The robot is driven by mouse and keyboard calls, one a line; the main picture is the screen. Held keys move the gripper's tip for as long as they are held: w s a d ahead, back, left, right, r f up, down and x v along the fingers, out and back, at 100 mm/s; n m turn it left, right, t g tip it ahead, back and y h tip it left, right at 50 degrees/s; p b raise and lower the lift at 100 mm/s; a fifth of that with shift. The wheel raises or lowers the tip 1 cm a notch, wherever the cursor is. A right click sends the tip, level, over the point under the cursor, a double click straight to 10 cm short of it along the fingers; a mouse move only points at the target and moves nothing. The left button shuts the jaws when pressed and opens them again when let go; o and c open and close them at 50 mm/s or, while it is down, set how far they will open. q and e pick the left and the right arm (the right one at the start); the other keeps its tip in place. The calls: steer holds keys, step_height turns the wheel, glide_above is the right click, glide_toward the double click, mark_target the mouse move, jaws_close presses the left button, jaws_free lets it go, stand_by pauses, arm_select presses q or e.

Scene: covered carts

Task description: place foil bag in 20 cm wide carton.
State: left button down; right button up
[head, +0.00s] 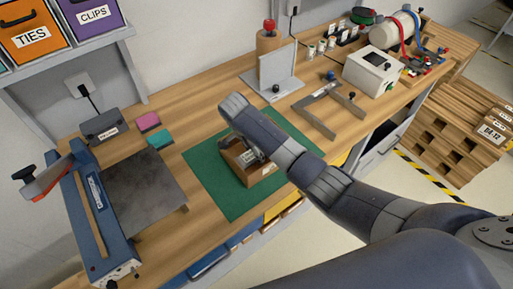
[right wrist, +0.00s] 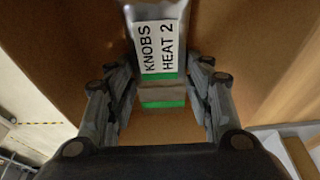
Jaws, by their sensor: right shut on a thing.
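The open brown carton (head: 234,163) sits on a green mat on the bench. My right gripper (head: 258,150) reaches down at the carton, and my arm hides part of it. In the right wrist view the gripper fingers (right wrist: 161,75) are shut on the silver foil bag (right wrist: 153,92), which has green bands and a white label reading KNOBS HEAT 2. Brown cardboard (right wrist: 60,45) surrounds the bag there, so it is in or just at the carton's opening; its exact depth I cannot tell. My left gripper is not in view.
A blue sealer (head: 88,225) and a dark plate (head: 140,185) stand left of the green mat (head: 205,160). Pink (head: 148,121) and teal (head: 159,140) blocks lie behind. A grey bracket (head: 320,108) and white box (head: 372,72) are at the right.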

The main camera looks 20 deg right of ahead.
mark_target(251, 154)
steer(key=o, duration=1.1)
steer(key=shift+c, duration=0.2)
steer(key=b+v, duration=0.2)
steer(key=v, duration=0.5)
steer(key=shift+a, duration=0.15)
steer(key=shift+p+v, duration=1.5)
steer(key=shift+v, duration=1.1)
